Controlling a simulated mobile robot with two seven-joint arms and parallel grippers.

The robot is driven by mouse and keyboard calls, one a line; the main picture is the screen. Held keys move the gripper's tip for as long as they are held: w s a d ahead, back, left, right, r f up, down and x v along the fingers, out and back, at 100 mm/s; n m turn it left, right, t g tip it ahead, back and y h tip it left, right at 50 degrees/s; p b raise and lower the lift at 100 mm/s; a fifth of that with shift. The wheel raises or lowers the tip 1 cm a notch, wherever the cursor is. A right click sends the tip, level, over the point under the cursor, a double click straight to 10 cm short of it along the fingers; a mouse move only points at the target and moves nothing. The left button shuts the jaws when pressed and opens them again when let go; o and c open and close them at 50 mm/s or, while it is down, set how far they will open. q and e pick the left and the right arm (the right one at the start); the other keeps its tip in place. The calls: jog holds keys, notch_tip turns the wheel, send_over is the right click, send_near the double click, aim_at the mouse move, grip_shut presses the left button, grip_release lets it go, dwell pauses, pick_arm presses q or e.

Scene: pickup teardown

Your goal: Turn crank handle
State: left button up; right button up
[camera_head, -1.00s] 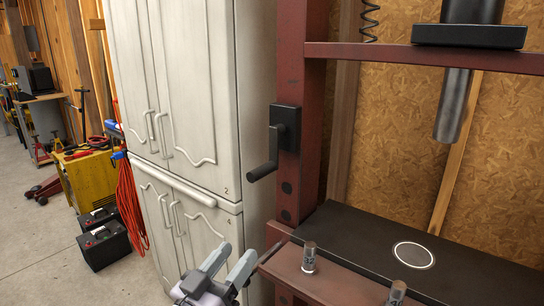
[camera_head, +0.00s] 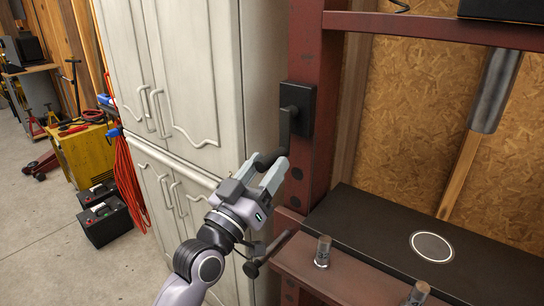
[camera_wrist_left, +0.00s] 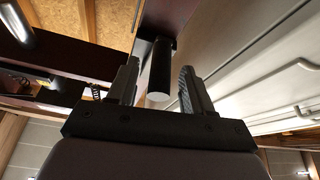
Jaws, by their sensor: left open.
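The black crank handle (camera_head: 285,125) is mounted on the red press frame's left post, its arm hanging down and its grip (camera_head: 268,159) pointing left. My left gripper (camera_head: 264,169) is at the grip, fingers pointing up toward it. In the left wrist view the round dark grip (camera_wrist_left: 160,72) stands between the two open fingers of my left gripper (camera_wrist_left: 157,90), with gaps on both sides. The grip is partly hidden by the fingers in the head view. My right gripper is not in view.
A white cabinet (camera_head: 190,70) stands close left of the post. The press bed (camera_head: 380,228) is at right, with small cylinders (camera_head: 323,252) on its front beam. A yellow cart (camera_head: 82,155) and black batteries (camera_head: 103,220) are on the floor at left.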

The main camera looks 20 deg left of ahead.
pick_arm(q)
jog(key=shift+x, duration=1.25)
grip_shut()
jog(key=shift+w, duration=0.1)
